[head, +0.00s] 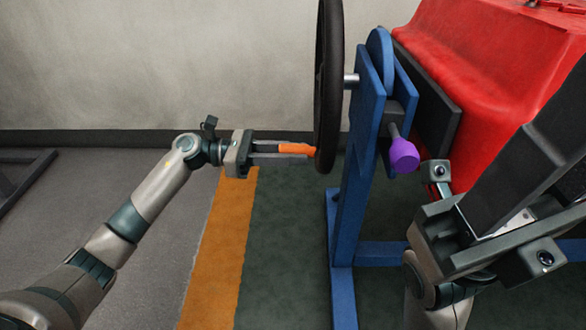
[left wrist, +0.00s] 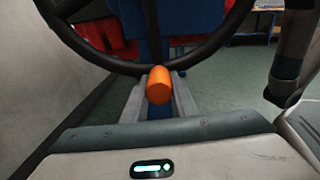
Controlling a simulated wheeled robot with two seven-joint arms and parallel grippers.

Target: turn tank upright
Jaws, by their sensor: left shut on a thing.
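The red tank (head: 480,60) hangs at the right on a blue stand (head: 360,180), its visible side sloping; part of it is hidden by my right arm. A black handwheel (head: 328,80) stands on the stand's left side, and its rim also shows in the left wrist view (left wrist: 118,67). An orange handle (head: 296,149) sticks out from the wheel's lower rim toward my left gripper (head: 285,151). That gripper is shut on the handle, which sits between its fingers in the left wrist view (left wrist: 159,85). My right gripper (head: 470,225) is near the tank; its fingers are unclear.
A purple knob (head: 403,155) sticks out of the stand below the wheel's axle, close to my right gripper. An orange floor stripe (head: 217,250) runs beside a dark green mat. A grey wall stands behind. The floor at the left is mostly clear.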

